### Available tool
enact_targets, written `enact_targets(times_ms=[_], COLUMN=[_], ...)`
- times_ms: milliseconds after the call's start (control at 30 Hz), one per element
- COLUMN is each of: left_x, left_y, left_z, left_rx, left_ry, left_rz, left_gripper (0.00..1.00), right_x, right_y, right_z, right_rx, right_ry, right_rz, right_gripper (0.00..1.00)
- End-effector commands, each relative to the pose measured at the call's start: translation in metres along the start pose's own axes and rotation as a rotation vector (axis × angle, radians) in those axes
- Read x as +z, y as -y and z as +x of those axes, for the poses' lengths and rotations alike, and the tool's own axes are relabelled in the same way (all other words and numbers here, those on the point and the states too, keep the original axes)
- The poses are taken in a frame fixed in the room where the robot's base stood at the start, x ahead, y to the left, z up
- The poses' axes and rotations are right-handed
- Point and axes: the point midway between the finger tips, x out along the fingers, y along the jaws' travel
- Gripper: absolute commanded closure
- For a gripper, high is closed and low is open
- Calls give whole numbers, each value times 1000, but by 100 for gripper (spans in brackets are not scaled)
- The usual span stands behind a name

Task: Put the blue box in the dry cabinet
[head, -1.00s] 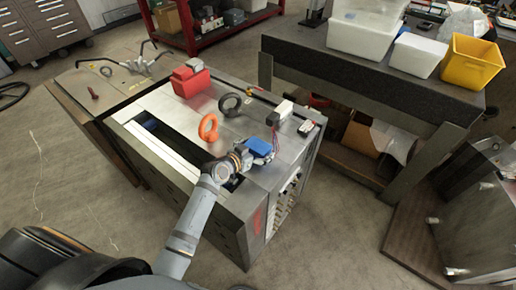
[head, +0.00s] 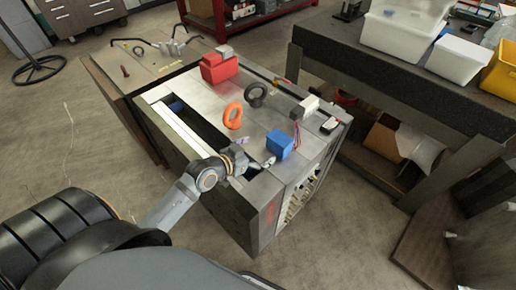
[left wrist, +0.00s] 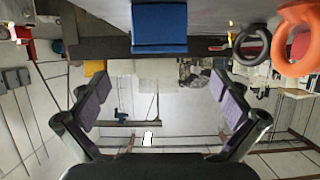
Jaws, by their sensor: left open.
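The blue box (head: 280,144) stands on the metal top of the mould base, near its right side. My left gripper (head: 258,166) is low over the top, just left of and in front of the box, apart from it. In the left wrist view the blue box (left wrist: 160,28) shows at the top edge, beyond the fingers. The fingers of my left gripper (left wrist: 160,95) are spread wide with nothing between them. My right gripper is not in view. I cannot pick out the dry cabinet for certain in these views.
An orange ring (head: 233,117), a dark ring (head: 257,96), a red box (head: 219,69) and a white-ended part (head: 304,107) stand near the blue box. A long open slot (head: 203,131) cuts the top. A dark bench (head: 400,62) with bins stands at the right.

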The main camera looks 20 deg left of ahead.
Motion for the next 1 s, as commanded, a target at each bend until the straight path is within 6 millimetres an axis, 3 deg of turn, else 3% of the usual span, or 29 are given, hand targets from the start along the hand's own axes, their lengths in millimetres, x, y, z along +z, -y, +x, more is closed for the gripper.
enact_targets(times_ms=[167,267,367,800,900,1000], left_x=[-1,-2,-4,-1,0,1], left_y=[0,0,1,-2,-3,-4], left_z=[-3,-2,-1,10,12,14], left_rx=[1,0,0,0,2,4], left_ry=[-2,-2,-1,-4,-6,-6], left_rz=[-14,-151,-482,-2469,-2802,-3020], left_gripper=[0,0,0,0,0,0], right_x=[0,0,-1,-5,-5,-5], right_y=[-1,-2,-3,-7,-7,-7], right_z=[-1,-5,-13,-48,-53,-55], right_rx=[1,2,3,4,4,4], right_ry=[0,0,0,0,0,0], right_rz=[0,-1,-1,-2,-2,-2], right_gripper=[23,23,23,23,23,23])
